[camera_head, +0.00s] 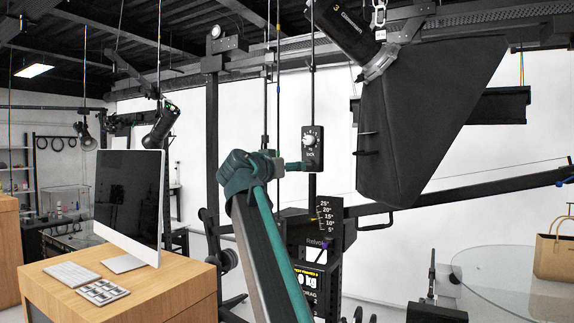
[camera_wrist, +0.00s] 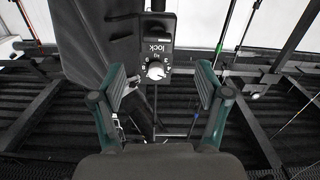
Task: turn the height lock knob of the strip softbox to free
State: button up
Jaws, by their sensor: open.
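The height lock knob (camera_head: 309,140) is a small white round dial on a black box (camera_head: 313,163) with white tick marks and lettering. The box hangs on a thin vertical rod beside the large black strip softbox (camera_head: 425,125). In the wrist view the knob (camera_wrist: 155,70) appears upside down, with "lock" printed above it. My gripper (camera_wrist: 161,82) is open, its two teal fingers apart on either side of the knob's position in the picture. No contact shows. In the head view my gripper (camera_head: 288,164) is just left of and below the knob.
A wooden desk with a monitor (camera_head: 128,200) stands at left. A glass table (camera_head: 495,275) with a tan bag (camera_head: 555,250) is at right. A scale plate (camera_head: 329,218) and a dark boom lie below the box. Hanging rods and cables run close to the box.

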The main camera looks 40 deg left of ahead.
aim_at(308, 164)
jog(key=w+a+m+p, duration=0.1)
jog(key=w+p, duration=0.3)
jog(key=w, duration=0.6)
jog(key=shift+w+a+r, duration=0.25)
jog(key=shift+a+r, duration=0.05)
jog(key=shift+a, duration=0.4)
jog(key=c, duration=1.2)
jog(key=shift+o, duration=0.2)
